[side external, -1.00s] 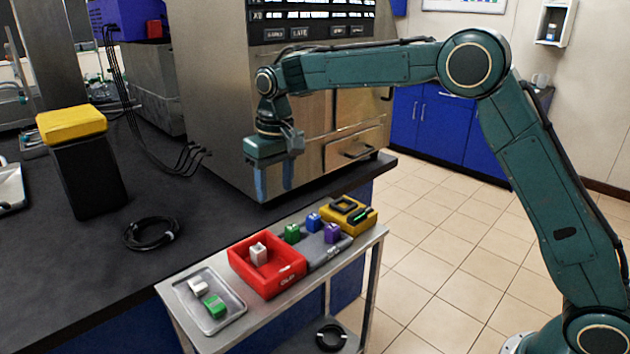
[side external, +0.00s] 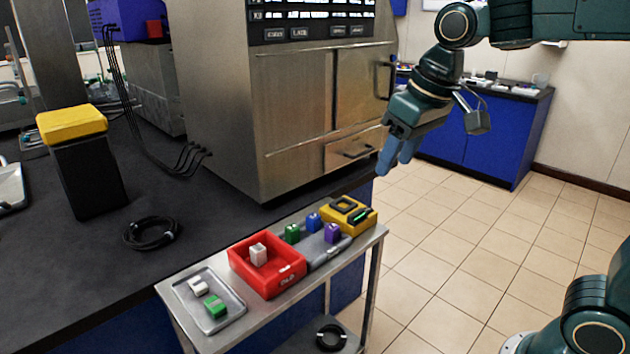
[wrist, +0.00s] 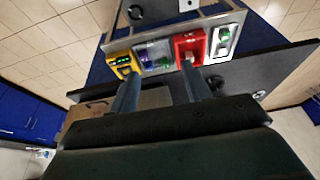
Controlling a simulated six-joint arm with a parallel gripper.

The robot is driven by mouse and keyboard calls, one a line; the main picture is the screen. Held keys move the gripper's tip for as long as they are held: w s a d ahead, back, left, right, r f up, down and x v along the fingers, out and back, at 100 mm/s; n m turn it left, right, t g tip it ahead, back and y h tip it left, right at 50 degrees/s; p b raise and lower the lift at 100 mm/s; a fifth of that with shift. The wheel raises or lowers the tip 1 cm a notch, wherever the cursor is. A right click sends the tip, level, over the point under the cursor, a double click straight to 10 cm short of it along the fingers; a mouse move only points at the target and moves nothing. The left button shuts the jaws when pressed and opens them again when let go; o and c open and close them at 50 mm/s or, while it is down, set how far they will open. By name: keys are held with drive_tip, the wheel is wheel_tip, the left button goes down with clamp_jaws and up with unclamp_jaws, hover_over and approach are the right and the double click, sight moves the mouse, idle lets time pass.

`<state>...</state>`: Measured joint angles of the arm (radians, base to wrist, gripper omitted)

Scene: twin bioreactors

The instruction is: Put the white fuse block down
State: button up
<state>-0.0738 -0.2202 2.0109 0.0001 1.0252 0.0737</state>
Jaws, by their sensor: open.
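A white fuse block (side external: 258,254) stands inside the red bin (side external: 288,280) on the small metal cart. A second white block (side external: 198,286) lies in the metal tray (side external: 223,325) at the cart's left end, beside a green block (side external: 214,305). I cannot tell from the pictures which white block the task means. My gripper (side external: 398,158) is open and empty, in the air to the right of the cart and above it. In the wrist view, the two fingers (wrist: 158,90) are spread apart with nothing between them, and the red bin (wrist: 186,40) shows beyond them.
A grey holder (side external: 322,257) carries green, blue and purple blocks. A yellow case (side external: 362,223) sits at the cart's right end. The dark bench (side external: 100,290) behind holds a coiled black cable (side external: 151,233), a yellow-topped black container (side external: 88,170) and a large steel cabinet (side external: 285,120). Open floor lies right.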

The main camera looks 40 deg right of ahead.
drive_tip(key=s+d+f+t, duration=0.1)
drive_tip(key=s+f, duration=0.1)
drive_tip(key=s, duration=0.5)
drive_tip(key=s+d+f, duration=0.1)
drive_tip(key=s+f, duration=0.2)
drive_tip(key=s, duration=0.4)
drive_tip(key=shift+s+d+t, duration=0.2)
drive_tip(key=shift+s+t, duration=0.05)
drive_tip(key=shift+t, duration=0.15)
